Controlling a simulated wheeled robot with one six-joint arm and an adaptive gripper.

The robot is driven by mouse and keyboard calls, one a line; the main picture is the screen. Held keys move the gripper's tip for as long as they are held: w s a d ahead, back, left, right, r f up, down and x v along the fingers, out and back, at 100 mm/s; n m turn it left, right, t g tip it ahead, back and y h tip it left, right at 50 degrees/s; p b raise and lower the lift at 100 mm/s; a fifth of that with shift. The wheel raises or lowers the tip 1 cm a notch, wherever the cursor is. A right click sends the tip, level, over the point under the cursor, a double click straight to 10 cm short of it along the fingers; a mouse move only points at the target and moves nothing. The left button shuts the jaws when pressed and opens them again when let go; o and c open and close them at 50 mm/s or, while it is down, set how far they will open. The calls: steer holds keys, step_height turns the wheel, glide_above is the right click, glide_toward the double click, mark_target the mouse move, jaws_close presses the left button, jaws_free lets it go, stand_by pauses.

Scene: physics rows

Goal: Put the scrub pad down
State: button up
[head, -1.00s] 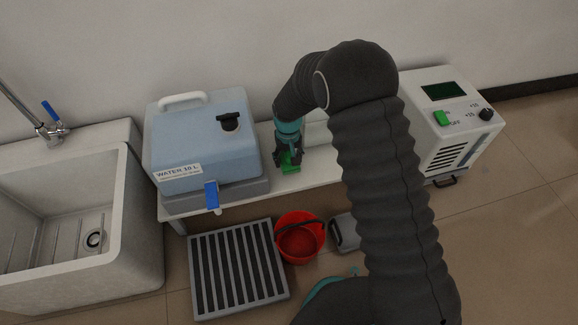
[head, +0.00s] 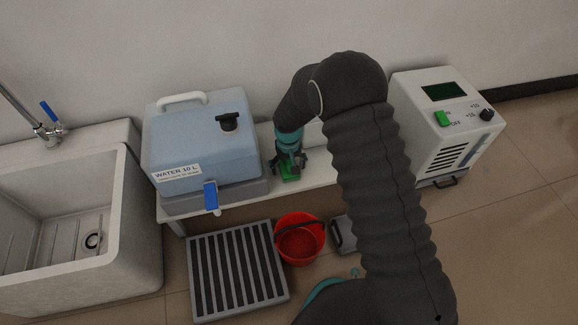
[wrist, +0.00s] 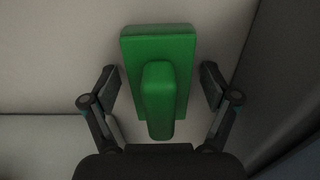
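The green scrub pad (head: 290,175) lies on the white bench (head: 318,174), between the water container and the white device. In the wrist view the scrub pad (wrist: 160,50) shows a flat green block with a raised green handle toward me. My gripper (head: 289,161) is right above the pad, pointing down. In the wrist view my gripper (wrist: 160,88) has its fingers spread on both sides of the handle, with a gap on each side. It is open and holds nothing.
A blue water container (head: 205,140) with a tap stands left of the pad. A white device (head: 446,125) stands at the right. A red bucket (head: 300,256) and a slatted grate (head: 213,232) are on the floor in front. A sink (head: 130,245) is at far left.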

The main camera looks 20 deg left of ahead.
step_height(320, 180, up, 12)
steer(key=shift+r+p, duration=0.15)
steer(key=shift+p, duration=0.75)
steer(key=d+r+m+t+y, duration=0.15)
steer(key=d+r+m, duration=0.25)
steer(key=d+r, duration=1.8)
steer(key=s+d+r+m+t, duration=0.2)
steer(key=s+d+r, duration=0.1)
steer(key=s+d, duration=0.7)
steer(key=s+d+r+m+t+h, duration=0.1)
steer(key=s+d+r, duration=0.3)
steer(key=s+d, duration=0.6)
steer(key=shift+m+t, duration=0.5)
steer(key=shift+t, duration=0.05)
steer(key=shift+r+h, duration=0.1)
steer(key=shift+h, duration=0.15)
